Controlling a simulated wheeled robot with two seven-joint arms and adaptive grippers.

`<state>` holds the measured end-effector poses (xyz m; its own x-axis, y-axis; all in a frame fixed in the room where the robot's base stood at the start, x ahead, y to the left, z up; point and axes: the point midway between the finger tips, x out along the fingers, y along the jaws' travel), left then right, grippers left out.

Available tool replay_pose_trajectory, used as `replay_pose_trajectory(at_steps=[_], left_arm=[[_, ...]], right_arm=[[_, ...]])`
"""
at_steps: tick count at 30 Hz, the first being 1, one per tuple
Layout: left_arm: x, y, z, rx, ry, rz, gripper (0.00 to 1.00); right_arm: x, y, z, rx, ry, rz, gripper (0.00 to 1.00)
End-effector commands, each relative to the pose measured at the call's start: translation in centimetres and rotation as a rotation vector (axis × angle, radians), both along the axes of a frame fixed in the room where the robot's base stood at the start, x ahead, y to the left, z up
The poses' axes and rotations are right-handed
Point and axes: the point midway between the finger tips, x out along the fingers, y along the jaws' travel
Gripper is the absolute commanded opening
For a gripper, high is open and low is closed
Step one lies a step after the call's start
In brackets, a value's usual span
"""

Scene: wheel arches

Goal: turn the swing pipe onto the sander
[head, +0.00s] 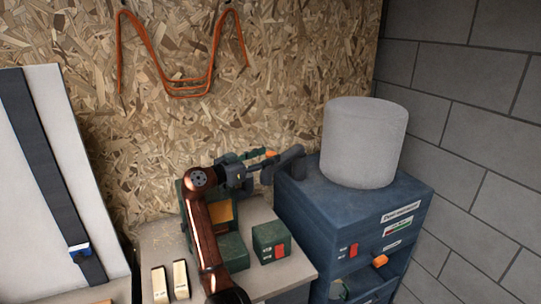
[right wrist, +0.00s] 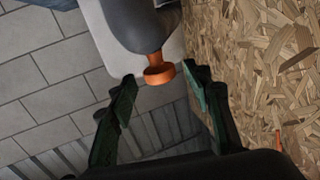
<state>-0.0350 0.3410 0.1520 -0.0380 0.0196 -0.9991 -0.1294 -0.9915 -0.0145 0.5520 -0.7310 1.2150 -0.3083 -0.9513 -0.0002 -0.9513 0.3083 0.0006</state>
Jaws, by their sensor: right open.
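The swing pipe (head: 290,162) is a thick dark grey pipe at the left edge of the blue dust extractor (head: 345,215). It has an orange knob (head: 271,153), which also shows in the right wrist view (right wrist: 160,74). The sander (head: 222,236) is a green machine on the bench, left of the extractor and partly hidden by my arm. My right gripper (head: 264,160) is open beside the pipe's end. In the right wrist view its green-padded fingers (right wrist: 165,100) stand either side of the knob, which appears just beyond the tips, apart from them. My left gripper is not in view.
A pale grey drum (head: 363,143) stands on the extractor. A green box with a red switch (head: 271,242) and two wooden blocks (head: 170,282) are on the bench (head: 300,270). A chipboard wall with an orange cord (head: 190,92) is behind. A white panel (head: 65,170) leans left.

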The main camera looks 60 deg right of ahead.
Motion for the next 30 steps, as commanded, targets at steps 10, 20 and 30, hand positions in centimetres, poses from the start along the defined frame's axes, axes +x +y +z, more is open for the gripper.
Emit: replay_pose_trajectory(at_steps=[10, 20, 30], left_arm=[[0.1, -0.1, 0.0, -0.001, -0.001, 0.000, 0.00], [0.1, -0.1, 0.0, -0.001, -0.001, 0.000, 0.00], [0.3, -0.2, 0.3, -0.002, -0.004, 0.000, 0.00]], right_arm=[[2.3, 6.9, 0.0, -0.001, 0.001, 0.004, 0.46], [3.1, 9.5, 0.0, -0.001, 0.000, 0.002, 0.46], [3.0, 9.5, 0.0, 0.002, 0.004, 0.006, 0.38]])
